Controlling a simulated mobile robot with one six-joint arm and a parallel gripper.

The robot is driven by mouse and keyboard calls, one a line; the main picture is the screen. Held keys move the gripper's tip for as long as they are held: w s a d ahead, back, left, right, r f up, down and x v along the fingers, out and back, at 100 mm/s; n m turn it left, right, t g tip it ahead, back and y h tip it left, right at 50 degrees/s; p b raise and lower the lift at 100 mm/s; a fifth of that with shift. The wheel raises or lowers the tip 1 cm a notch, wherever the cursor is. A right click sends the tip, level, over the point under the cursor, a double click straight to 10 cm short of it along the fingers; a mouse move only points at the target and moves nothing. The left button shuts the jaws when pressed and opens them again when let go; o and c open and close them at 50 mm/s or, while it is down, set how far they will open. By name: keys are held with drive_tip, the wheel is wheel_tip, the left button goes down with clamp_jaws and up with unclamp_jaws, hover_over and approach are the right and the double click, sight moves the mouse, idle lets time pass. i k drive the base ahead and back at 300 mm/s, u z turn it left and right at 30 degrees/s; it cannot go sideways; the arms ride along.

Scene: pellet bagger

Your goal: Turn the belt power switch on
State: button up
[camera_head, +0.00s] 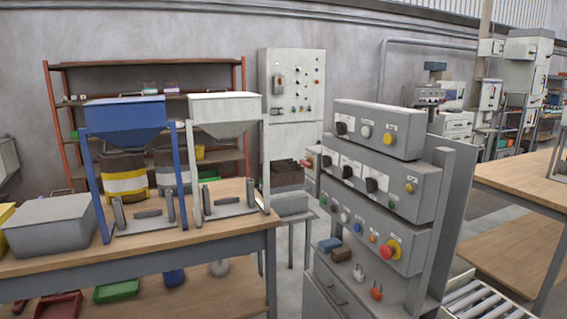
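A grey control stand (400,200) with three stacked switch boxes stands right of centre. The top box (385,116) has a black knob (342,128), a white knob (366,131) and a yellow one. The middle box (398,170) has black rotary switches (371,185) on white plates and a yellow button. The lower box (418,262) has small coloured buttons and a red emergency stop (390,250) on yellow. A sloped ledge below holds a white lever (358,272) and an orange-red knob (376,291). Labels are too small to read; I cannot tell which is the belt power switch. My gripper is not in view.
A wooden bench (255,220) with a blue hopper (125,118) and a white hopper (224,108) stands left. A roller conveyor (478,304) lies at bottom right, a wooden table (520,180) beyond it. A grey cabinet (292,75) with switches stands behind.

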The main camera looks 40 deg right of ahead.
sight(307, 163)
drive_tip(key=u, duration=0.1)
drive_tip(key=i, duration=1.1)
